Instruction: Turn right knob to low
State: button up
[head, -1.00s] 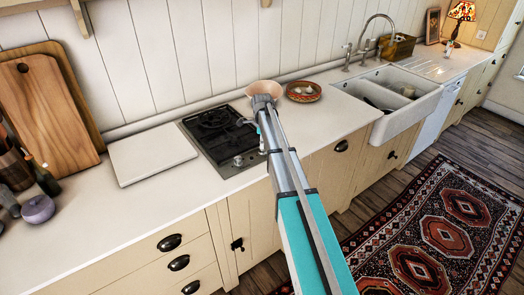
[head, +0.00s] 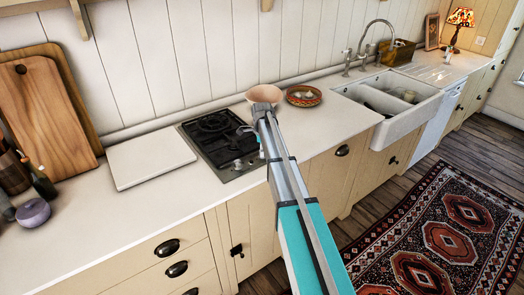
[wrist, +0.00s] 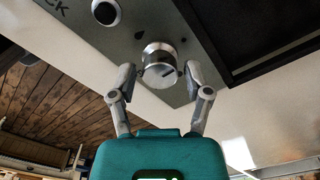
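The hob (head: 212,142) is set in the white counter, with its control knobs along the front edge. In the wrist view, a silver knob (wrist: 159,66) with a dark indicator line stands between the two fingers of my gripper (wrist: 158,76). The fingers are open, one on each side of the knob, with a visible gap on both sides. A second, dark-topped knob (wrist: 105,12) lies beyond, at upper left. In the head view, my gripper (head: 246,140) is over the hob's right front part; its fingers are small there. The knob's setting marks are not readable.
A bowl (head: 263,94) and a patterned dish (head: 304,96) stand right of the hob, close to my arm. A white board (head: 150,157) lies on its left. The sink (head: 399,103) is farther right. Dark burner grates (wrist: 265,35) are close to the right finger.

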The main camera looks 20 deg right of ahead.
grip_shut()
